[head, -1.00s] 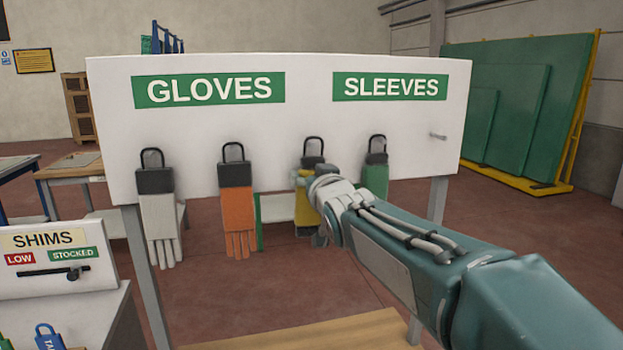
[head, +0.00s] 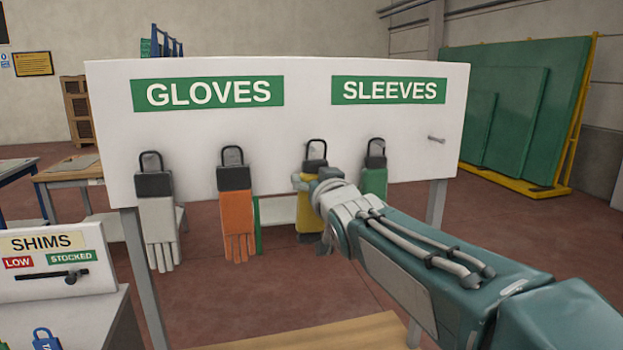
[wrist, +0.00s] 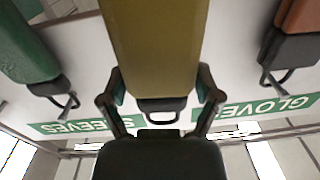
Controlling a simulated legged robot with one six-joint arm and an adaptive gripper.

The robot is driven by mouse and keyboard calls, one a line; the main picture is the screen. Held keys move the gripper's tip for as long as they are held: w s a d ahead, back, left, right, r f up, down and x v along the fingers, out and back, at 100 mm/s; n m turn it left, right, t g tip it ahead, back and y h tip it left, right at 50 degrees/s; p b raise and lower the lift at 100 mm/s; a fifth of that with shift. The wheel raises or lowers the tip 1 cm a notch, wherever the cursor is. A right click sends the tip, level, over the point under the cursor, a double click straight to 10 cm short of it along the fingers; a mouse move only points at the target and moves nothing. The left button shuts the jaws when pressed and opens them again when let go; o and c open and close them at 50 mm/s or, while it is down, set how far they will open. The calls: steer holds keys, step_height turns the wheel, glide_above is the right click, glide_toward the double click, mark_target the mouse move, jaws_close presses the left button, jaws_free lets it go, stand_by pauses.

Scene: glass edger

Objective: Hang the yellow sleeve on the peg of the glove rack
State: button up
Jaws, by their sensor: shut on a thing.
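The yellow sleeve (head: 308,212) hangs upright in front of the white glove rack (head: 300,83), between the orange glove and the green sleeve. Its dark loop (head: 316,150) shows against the board; I cannot tell whether it is around a peg or only in front of it. My gripper (head: 322,190) is shut on the sleeve near its top, partly hiding it. In the wrist view the sleeve (wrist: 155,40) fills the middle between the fingers of my gripper (wrist: 160,84). A bare peg (head: 436,140) sticks out at the rack's right end, below the SLEEVES sign (head: 389,90).
A grey glove (head: 159,235), an orange glove (head: 238,225) and a green sleeve (head: 374,181) hang on the rack, the green one close to my gripper's right. A shims stand (head: 50,265) is at the lower left. Green glass panels (head: 520,120) stand far right.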

steer(key=shift+v, duration=2.45)
